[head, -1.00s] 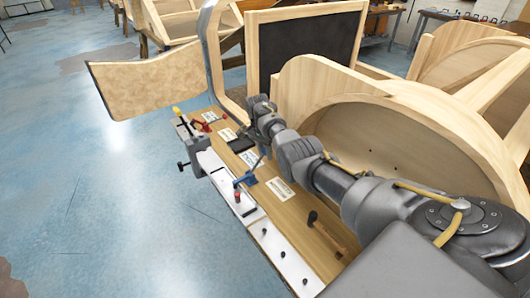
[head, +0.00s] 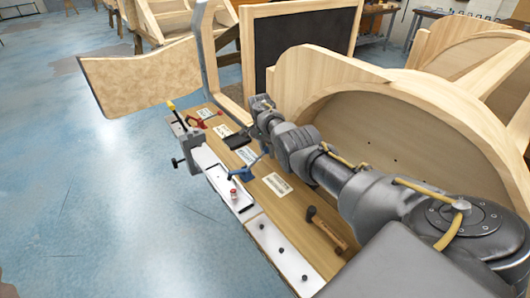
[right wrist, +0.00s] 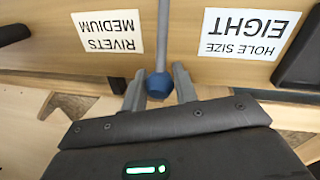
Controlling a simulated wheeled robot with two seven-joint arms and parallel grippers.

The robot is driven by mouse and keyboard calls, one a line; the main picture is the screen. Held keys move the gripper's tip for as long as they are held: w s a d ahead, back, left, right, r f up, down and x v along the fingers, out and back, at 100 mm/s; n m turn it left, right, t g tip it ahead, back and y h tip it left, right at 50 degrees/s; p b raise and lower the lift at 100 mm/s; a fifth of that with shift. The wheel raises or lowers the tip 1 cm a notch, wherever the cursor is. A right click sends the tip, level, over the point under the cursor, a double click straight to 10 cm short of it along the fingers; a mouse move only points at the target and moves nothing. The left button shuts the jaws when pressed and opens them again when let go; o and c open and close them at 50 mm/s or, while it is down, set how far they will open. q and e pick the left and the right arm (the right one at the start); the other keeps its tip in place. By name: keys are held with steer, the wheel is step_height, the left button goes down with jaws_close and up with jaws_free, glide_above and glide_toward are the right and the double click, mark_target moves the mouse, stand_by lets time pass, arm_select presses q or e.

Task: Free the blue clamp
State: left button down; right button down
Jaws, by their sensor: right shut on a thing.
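The blue clamp (head: 240,174) is fixed on the wooden beam (head: 300,205), by the edge of the white strip (head: 262,238). Its thin grey handle slants up to the right, toward my right gripper (head: 267,147). In the right wrist view, the handle's blue knob (right wrist: 159,84) sits between the two fingers of my right gripper (right wrist: 159,88), which is shut on it. A small red and white piece (head: 234,194) stands on the strip just below the clamp. My left gripper is not in view.
A hammer (head: 325,228) lies on the beam nearer me. The curved wooden frame (head: 420,130) rises behind my right arm. The blue floor at left is clear.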

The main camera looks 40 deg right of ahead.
steer(key=shift+s+d+f+b, duration=0.1)
steer(key=shift+d+f+b, duration=0.1)
steer(key=shift+f+b, duration=0.35)
steer(key=shift+s+d+f+b, duration=0.1)
steer(key=shift+d+f+b, duration=0.2)
steer(key=shift+f, duration=0.35)
steer(key=shift+a+f, duration=0.1)
steer(key=c, duration=1.1)
jaws_free()
steer(key=shift+w, duration=0.15)
steer(key=shift+c, duration=0.2)
step_height(320, 180, up, 11)
steer(key=w, duration=0.2)
steer(key=shift+a+f, duration=0.15)
steer(key=shift+a, duration=0.05)
steer(key=shift+c, duration=0.3)
